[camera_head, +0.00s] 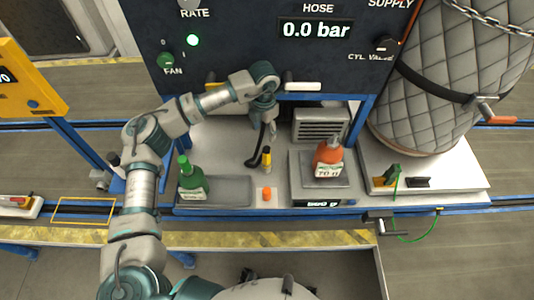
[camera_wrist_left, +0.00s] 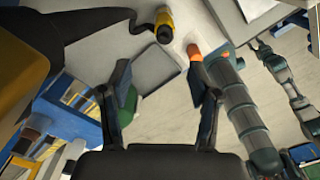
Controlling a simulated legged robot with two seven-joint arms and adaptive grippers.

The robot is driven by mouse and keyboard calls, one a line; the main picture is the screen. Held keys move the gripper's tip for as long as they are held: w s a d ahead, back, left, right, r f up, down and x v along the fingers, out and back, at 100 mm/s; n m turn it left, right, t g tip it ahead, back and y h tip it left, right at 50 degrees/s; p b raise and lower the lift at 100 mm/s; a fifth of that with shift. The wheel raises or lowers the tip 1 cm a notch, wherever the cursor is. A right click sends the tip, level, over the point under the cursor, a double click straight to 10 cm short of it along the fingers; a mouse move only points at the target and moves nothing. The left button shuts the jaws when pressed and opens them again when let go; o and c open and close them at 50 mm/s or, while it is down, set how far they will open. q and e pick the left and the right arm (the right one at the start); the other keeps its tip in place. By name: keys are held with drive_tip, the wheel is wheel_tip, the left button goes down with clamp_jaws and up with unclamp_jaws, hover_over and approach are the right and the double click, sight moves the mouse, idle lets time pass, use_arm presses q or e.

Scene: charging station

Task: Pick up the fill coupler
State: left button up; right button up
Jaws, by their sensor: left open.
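The fill coupler (camera_head: 266,154) appears to be the small yellow and black piece standing on the bench, with a black hose (camera_head: 252,161) beside it. In the left wrist view the yellow and black coupler (camera_wrist_left: 163,22) is at the top edge, beyond the fingertips. My left gripper (camera_head: 267,130) hangs over the bench just behind and above the coupler. In its wrist view the gripper (camera_wrist_left: 162,85) has its two fingers spread with nothing between them. My right gripper is not visible.
A green bottle (camera_head: 191,182) stands left, by a shallow grey tray (camera_head: 225,190). An orange cap (camera_head: 267,194) sits in front of the coupler. An orange bottle (camera_head: 328,157) stands on a scale at right. The dark control panel (camera_head: 235,60) rises behind the bench.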

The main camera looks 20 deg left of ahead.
sight(266, 148)
use_arm(q)
drive_tip(key=f, duration=1)
drive_tip(key=shift+d+f, duration=0.3)
drive_tip(key=shift+a+f, duration=0.25)
drive_tip(key=shift+f, duration=0.3)
drive_tip(key=f, duration=0.5)
drive_tip(key=shift+d, duration=0.5)
drive_tip(key=shift+a, duration=0.3)
clamp_jaws()
